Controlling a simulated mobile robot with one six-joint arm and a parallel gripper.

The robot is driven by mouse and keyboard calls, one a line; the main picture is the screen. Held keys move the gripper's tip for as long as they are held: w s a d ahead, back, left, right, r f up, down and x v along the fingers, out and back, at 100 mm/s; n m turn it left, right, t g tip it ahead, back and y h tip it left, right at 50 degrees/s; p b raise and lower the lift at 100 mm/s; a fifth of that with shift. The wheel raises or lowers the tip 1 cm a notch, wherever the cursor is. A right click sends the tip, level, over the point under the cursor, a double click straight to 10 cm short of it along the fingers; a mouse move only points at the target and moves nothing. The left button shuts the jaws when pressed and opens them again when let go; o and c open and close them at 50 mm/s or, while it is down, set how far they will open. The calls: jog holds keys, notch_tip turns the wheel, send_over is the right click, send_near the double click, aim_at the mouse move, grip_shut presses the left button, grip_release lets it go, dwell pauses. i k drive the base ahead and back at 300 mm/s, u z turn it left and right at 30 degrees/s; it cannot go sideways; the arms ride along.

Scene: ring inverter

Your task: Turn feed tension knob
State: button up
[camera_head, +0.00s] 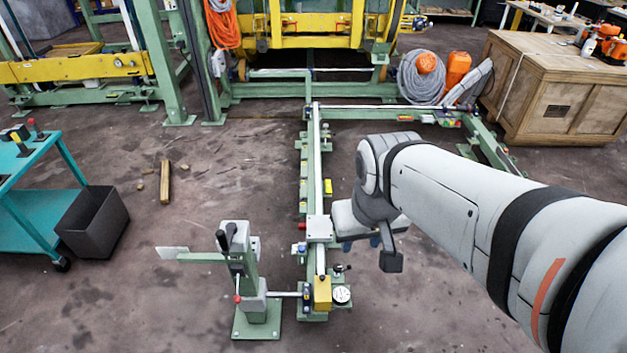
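A green rail machine (311,180) runs away from me down the middle of the floor. A green post (249,285) to the left carries black handles (222,240) and a red ball (237,299). I cannot tell which part is the feed tension knob. My gripper (361,243) points down just right of the rail's near end; its fingers are mostly hidden and their opening is unclear.
A teal cart (45,218) and a dark bin (93,220) stand at left. A wooden block (165,182) lies on the floor. A wooden crate (545,95) stands at back right, near coiled grey hose (420,82). The floor between bin and post is clear.

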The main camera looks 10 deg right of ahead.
aim_at(336, 268)
jog(key=i, duration=0.85)
jog(key=u, duration=0.05)
